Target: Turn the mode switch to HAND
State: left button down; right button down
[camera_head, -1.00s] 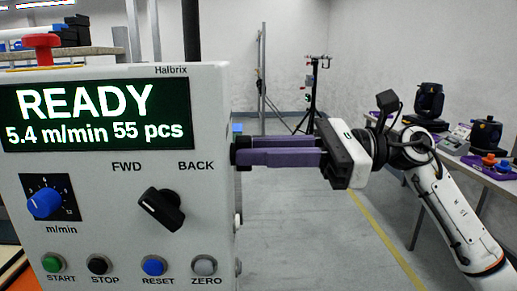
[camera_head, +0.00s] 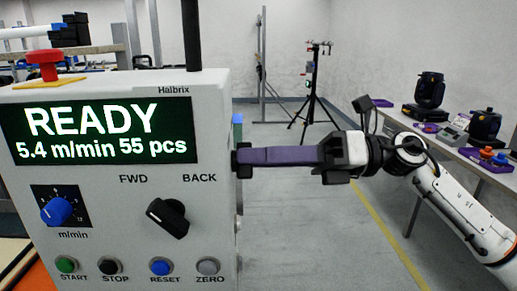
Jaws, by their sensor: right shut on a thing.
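The grey control box (camera_head: 215,120) stands at the left, with a screen (camera_head: 105,130) reading READY, 5.4 m/min, 55 pcs. A black knob (camera_head: 236,160) sticks out of its right side, mostly hidden by my fingers; I take it for the mode switch. No HAND label or pointer for it is visible. My right gripper (camera_head: 246,157), with purple fingers, reaches in from the right and is shut on this knob. Its fingers overlap from this side. My left gripper is not in view.
The box front has a black FWD/BACK switch (camera_head: 168,218) with its white mark toward the left, a blue speed dial (camera_head: 57,211) and several push buttons. A red mushroom button (camera_head: 42,66) is on top. Tables with equipment stand right; the floor between is clear.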

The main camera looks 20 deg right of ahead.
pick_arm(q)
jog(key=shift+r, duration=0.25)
pick_arm(e)
jog(key=shift+m, duration=0.5)
jog(key=c, duration=1.7)
grip_release()
jog(key=shift+d, duration=0.1)
